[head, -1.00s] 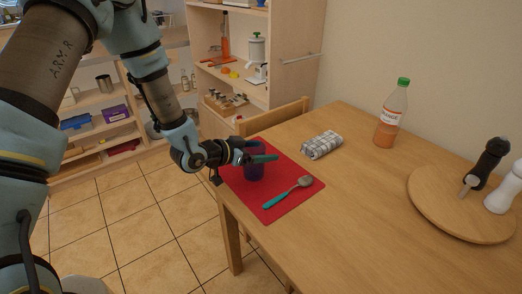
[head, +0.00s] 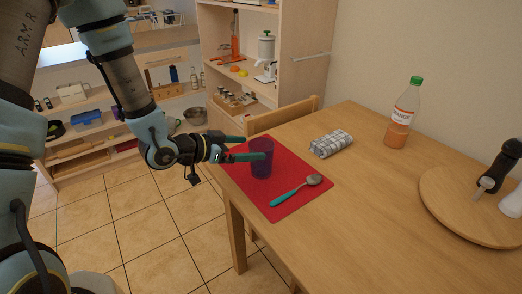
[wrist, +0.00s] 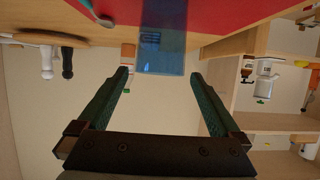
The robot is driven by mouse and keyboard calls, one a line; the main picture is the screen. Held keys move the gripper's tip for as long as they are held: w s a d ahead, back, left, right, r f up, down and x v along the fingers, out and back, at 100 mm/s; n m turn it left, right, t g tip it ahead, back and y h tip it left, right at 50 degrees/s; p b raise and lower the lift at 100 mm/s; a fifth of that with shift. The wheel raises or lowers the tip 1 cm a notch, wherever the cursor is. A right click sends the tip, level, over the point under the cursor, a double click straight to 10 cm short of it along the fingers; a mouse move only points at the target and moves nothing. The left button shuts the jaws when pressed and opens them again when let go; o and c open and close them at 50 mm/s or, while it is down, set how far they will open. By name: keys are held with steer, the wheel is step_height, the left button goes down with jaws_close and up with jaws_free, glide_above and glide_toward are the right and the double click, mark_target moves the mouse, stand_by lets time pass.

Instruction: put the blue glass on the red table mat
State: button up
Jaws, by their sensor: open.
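The blue glass (head: 261,166) stands upright on the red table mat (head: 297,205), near the mat's back left part. My gripper (head: 254,147) is open at the left of the glass, and its near finger overlaps the glass in the head view. In the wrist view, which is upside down, the glass (wrist: 162,45) lies just beyond and between the open fingertips (wrist: 160,75), with a gap at each side. The red mat (wrist: 225,14) shows behind it. No finger is seen touching the glass.
A spoon with a teal handle (head: 288,196) lies on the mat. A checked cloth (head: 331,144), an orange drink bottle (head: 403,115) and a round wooden board (head: 460,205) are on the wooden table (head: 350,220). A chair (head: 283,115) stands behind the table.

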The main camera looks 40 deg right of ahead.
steer(key=w+a+r+n+t+y, duration=0.1)
steer(key=w+a+n+t+y, duration=0.25)
steer(key=w+a, duration=0.55)
steer(key=w+a+r+n+t+y, duration=0.1)
steer(key=w+a+n+t+y, duration=0.3)
steer(key=a, duration=0.8)
steer(key=a+r+n+g+y, duration=0.2)
steer(key=a+n+y, duration=0.3)
steer(key=a, duration=0.7)
steer(key=s+a+r+n+g, duration=0.3)
steer(key=s+a+n, duration=0.2)
steer(key=s+a, duration=0.2)
steer(key=shift+s+y, duration=0.35)
steer(key=shift+s, duration=0.25)
